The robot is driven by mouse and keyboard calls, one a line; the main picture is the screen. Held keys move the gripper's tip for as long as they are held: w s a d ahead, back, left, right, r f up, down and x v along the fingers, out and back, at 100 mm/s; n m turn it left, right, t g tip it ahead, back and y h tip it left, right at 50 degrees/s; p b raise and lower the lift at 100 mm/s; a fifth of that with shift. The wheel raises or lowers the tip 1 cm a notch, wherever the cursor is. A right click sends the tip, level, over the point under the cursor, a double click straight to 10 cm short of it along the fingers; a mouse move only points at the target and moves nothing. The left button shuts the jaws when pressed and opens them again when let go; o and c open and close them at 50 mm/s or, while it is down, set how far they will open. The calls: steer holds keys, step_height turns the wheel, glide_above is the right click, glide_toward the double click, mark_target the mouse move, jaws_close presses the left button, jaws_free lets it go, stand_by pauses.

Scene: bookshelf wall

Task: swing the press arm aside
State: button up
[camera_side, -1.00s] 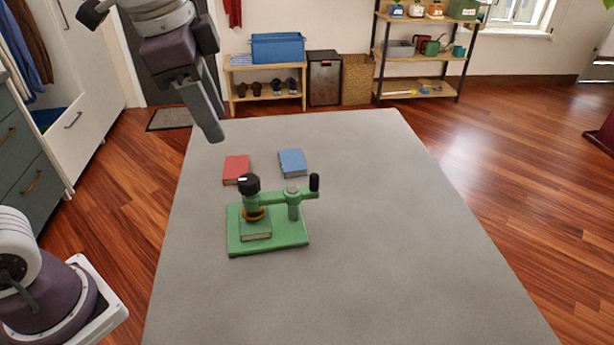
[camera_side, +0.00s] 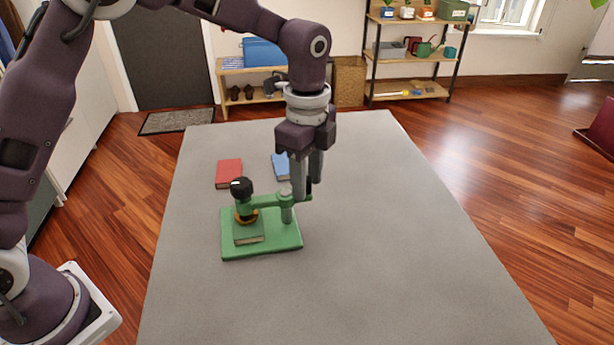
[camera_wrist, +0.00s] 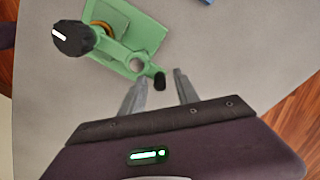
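The green press (camera_side: 287,241) stands on the grey table. Its press arm (camera_side: 268,201) runs across over the base, with a black knob (camera_side: 241,187) and a brass-coloured pad (camera_side: 246,217) at the left end. The pad is over a green book (camera_side: 249,234) on the base; I cannot tell if they touch. A black upright handle (camera_wrist: 159,80) is at the arm's other end, mostly hidden by my fingers in the side view. My gripper (camera_side: 308,190) points down at the handle. In the wrist view, my gripper (camera_wrist: 159,77) is open, with the handle appearing between its fingertips; no finger visibly grips it.
A red book (camera_side: 229,173) and a blue book (camera_side: 281,167) lie on the table behind the press. The table (camera_side: 400,260) is clear to the right and in front. Shelves (camera_side: 415,52) stand beyond the table at the back.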

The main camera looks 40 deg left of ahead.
jaws_close()
stand_by(1.4)
